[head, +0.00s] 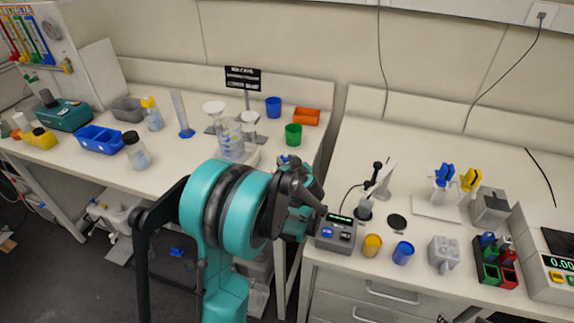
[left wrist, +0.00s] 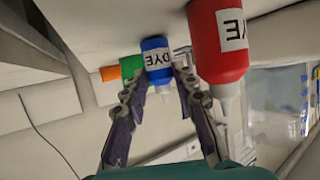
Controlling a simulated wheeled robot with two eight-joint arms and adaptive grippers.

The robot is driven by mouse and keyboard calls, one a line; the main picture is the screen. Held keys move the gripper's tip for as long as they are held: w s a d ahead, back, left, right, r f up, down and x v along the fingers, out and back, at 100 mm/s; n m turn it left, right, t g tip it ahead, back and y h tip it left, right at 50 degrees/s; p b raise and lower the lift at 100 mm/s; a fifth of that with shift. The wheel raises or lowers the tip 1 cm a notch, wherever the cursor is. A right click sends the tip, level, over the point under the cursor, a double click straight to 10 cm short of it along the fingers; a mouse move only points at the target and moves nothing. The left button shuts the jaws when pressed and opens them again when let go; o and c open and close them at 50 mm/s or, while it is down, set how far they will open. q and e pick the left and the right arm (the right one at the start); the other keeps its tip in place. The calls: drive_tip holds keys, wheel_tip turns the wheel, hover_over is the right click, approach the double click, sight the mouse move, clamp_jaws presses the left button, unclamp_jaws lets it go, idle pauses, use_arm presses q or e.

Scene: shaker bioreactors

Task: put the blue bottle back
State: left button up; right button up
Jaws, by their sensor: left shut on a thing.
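The blue bottle (left wrist: 157,62) has a white DYE label and a pale nozzle, and appears upside down in the left wrist view. My left gripper (left wrist: 159,82) is shut on it, one finger on each side of its nozzle end. In the head view the left gripper (head: 308,203) is over the gap between the two benches, near the right bench's front left corner. The bottle cannot be made out there, behind my arm and gripper.
A larger red DYE bottle (left wrist: 219,45) is close beside the blue one in the wrist view. On the right bench are a grey control box (head: 335,234), a yellow cup (head: 372,245) and a blue cup (head: 403,253). A green cup (head: 293,134) stands on the left bench.

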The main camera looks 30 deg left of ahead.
use_arm(q)
drive_tip(key=shift+f, duration=0.2)
drive_tip(key=o, duration=0.7)
